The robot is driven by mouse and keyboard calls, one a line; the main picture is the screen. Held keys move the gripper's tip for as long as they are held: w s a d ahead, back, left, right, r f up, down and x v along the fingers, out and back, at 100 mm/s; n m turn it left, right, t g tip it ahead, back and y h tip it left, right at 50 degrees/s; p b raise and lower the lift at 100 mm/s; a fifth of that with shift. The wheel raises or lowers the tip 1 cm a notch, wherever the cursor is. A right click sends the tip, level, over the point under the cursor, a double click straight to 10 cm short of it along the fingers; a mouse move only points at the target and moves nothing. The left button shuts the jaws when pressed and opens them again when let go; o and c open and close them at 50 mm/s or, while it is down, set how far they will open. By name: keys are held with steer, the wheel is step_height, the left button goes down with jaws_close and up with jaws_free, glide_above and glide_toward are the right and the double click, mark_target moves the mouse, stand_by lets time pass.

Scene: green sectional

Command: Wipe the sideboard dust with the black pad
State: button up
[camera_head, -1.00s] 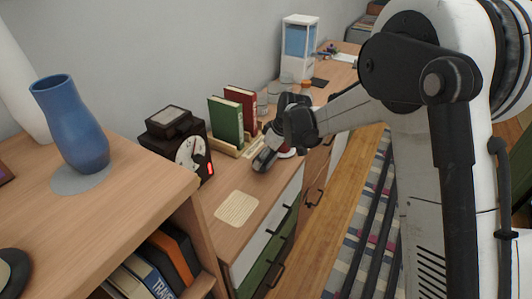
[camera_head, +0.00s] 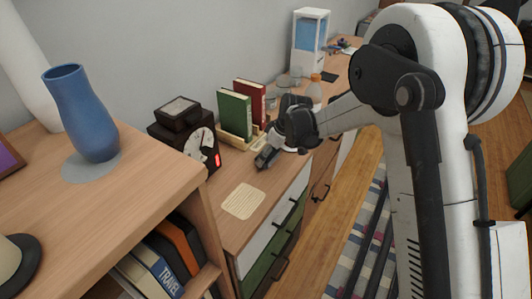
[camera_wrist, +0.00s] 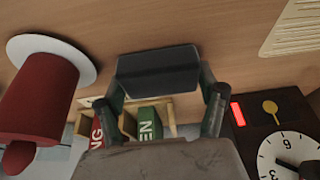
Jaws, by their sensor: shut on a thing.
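The black pad (camera_wrist: 158,73) shows in the wrist view between the two fingers of my gripper (camera_wrist: 160,88), which is shut on it. The pad's flat face is close over the wooden top; I cannot tell whether it touches. I cannot clearly make out any dust on the top.
A slatted beige mat (camera_head: 243,201) lies nearer. A red object on a white disc (camera_wrist: 40,95) is beside my gripper. A blue vase (camera_head: 82,115) stands on the nearer shelf.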

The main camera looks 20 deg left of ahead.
mark_target(273, 155)
steer(key=shift+s+d+f, duration=0.1)
steer(key=shift+d+f, duration=0.1)
steer(key=shift+d, duration=0.2)
steer(key=shift+s+d+r, duration=0.15)
steer(key=shift+s+d, duration=0.1)
steer(key=shift+d, duration=0.45)
steer(key=shift+a+r+p, duration=0.1)
steer(key=shift+r+p, duration=1.25)
steer(key=shift+r, duration=2.6)
